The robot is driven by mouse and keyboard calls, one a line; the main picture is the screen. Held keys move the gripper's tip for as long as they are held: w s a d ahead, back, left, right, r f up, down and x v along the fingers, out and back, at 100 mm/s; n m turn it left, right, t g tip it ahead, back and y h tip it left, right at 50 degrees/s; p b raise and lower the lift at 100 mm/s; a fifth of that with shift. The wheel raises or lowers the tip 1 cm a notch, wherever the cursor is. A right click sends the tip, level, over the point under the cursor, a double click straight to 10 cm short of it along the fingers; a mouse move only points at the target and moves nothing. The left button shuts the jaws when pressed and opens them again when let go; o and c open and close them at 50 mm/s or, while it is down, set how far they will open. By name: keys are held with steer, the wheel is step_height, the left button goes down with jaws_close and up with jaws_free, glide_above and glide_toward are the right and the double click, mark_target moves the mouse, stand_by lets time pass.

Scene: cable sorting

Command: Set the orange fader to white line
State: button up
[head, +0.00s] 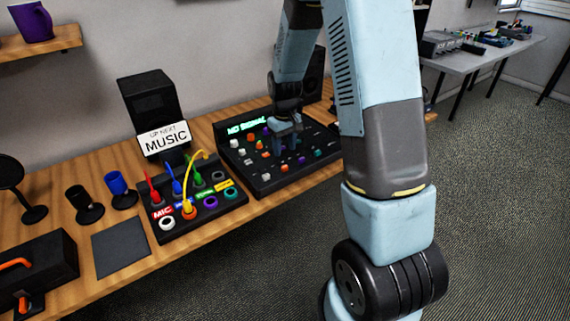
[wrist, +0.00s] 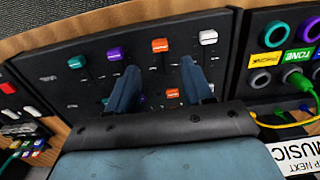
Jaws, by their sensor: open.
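The orange fader (wrist: 160,45) has a block-shaped cap and sits at the panel-edge end of its slot on the black mixer (wrist: 60,40). In the head view the orange fader (head: 285,168) is in the front row, between a white and a purple one. My gripper (wrist: 158,86) is open and empty above the mixer, its blue fingers spread to either side of the orange fader's column but short of its cap. In the head view my gripper (head: 286,143) is over the mixer's middle. I cannot make out the white line clearly; the fingers and palm hide part of the panel.
White (wrist: 208,37), purple (wrist: 115,54) and teal (wrist: 77,62) fader caps stand beside the orange one. Several knobs lie behind. A patch box (head: 200,220) with coloured cables is left of the mixer. A "MUSIC" sign (head: 165,138) stands behind it.

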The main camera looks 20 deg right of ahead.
mark_target(284, 166)
step_height(284, 166, down, 8)
steer(key=shift+r, duration=0.1)
stand_by(0.4)
jaws_close()
stand_by(0.3)
